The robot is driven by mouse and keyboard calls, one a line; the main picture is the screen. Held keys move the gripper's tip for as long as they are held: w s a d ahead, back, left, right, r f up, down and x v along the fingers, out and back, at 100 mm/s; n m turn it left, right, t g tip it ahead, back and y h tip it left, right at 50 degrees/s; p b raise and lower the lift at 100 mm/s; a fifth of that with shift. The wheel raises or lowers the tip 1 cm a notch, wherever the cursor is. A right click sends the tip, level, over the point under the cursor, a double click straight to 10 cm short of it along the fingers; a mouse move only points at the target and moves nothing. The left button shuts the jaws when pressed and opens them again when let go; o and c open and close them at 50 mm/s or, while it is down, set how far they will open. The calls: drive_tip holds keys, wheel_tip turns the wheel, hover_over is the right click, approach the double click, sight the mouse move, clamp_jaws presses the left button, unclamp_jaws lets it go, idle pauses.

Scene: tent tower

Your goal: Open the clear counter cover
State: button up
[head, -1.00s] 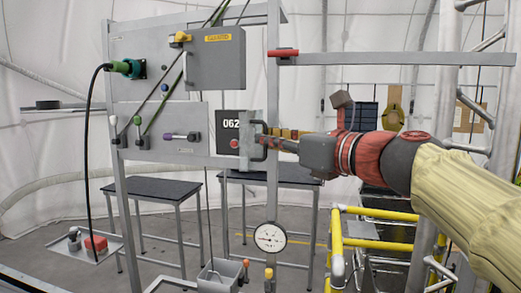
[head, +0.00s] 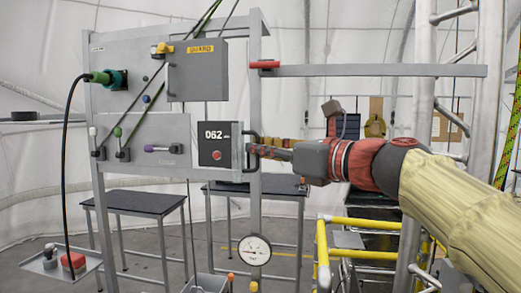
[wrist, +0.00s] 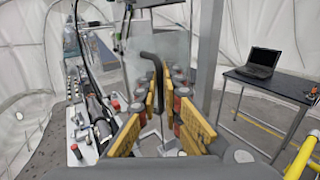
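The counter (head: 213,150) reads 062 on a dark face with a red button, on the panel in the head view. Its clear cover (head: 238,152) shows at its right side, with a black handle (head: 256,153). The cover is hard to make out, so I cannot tell exactly how far it stands open. My gripper (head: 262,150) is at the handle, reaching in from the right. In the wrist view the handle (wrist: 160,88) stands between the yellow finger pads of my gripper (wrist: 157,85). The pads are apart, and firm contact with the handle is not clear.
A grey box (head: 198,72) with a yellow label sits above the counter. A grey horizontal bar (head: 375,71) with a red end runs above my arm. Small levers (head: 120,150) stand left of the counter. A gauge (head: 254,250) hangs below. Yellow rails (head: 365,224) stand lower right.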

drive_tip(key=shift+o, duration=0.6)
drive_tip(key=shift+w+a+f, duration=0.15)
drive_tip(key=shift+w, duration=0.05)
drive_tip(key=shift+o, duration=1.4)
drive_tip(key=shift+s, duration=0.1)
drive_tip(key=v, duration=1.2)
